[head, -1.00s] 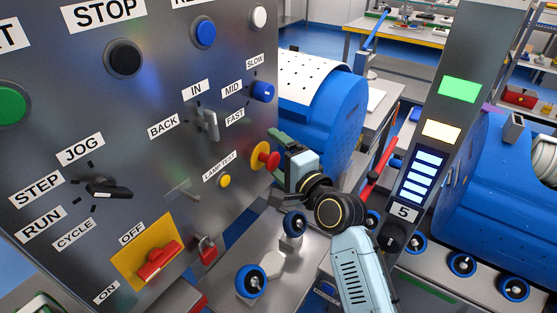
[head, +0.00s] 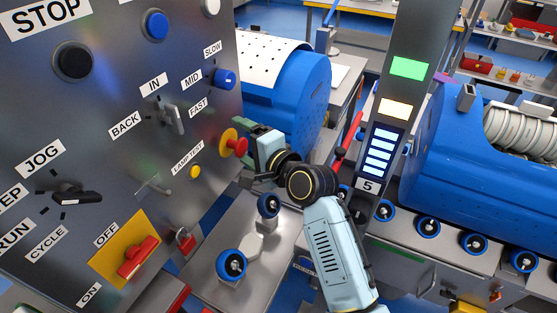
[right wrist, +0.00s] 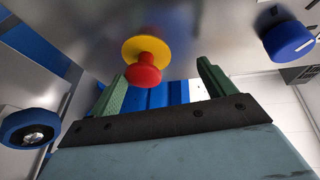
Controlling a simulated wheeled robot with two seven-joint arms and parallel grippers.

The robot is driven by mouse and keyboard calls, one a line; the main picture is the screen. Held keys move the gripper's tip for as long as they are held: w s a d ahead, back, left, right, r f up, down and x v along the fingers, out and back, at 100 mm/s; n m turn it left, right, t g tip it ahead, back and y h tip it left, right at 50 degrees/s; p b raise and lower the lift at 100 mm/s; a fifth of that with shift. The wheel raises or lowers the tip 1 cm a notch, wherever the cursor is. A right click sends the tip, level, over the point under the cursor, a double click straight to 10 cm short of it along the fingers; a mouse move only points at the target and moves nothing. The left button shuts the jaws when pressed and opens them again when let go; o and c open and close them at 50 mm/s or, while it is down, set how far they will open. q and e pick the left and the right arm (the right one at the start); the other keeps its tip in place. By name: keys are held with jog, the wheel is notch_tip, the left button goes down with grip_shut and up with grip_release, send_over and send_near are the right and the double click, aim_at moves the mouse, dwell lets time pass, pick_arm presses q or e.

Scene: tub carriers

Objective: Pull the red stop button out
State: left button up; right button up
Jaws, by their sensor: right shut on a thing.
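The red stop button (head: 236,146) sits on a yellow round plate (head: 227,139) at the right edge of the grey control panel. In the right wrist view the red button (right wrist: 145,76) stands out from its yellow plate (right wrist: 146,50). My right gripper (head: 248,153) is at the button, its arm coming up from below. It is shut on the button, with its green fingers (right wrist: 163,86) to either side in the wrist view. How the right-hand finger touches the button is unclear there. My left gripper is not in view.
The panel holds a blue MID knob (head: 223,78), a yellow lamp-test button (head: 194,172), a red padlock (head: 185,239) and a red OFF/ON handle (head: 138,258). A blue drum (head: 290,100) stands behind my gripper. A light column (head: 395,120) stands to the right.

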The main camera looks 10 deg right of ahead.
jog(key=f+p+v, duration=0.1)
jog(key=p+v, duration=0.4)
jog(key=v, duration=0.9)
jog(key=shift+s, duration=0.3)
dwell(0.5)
jog(key=shift+p, duration=0.35)
jog(key=shift+s+f, duration=0.1)
dwell(0.3)
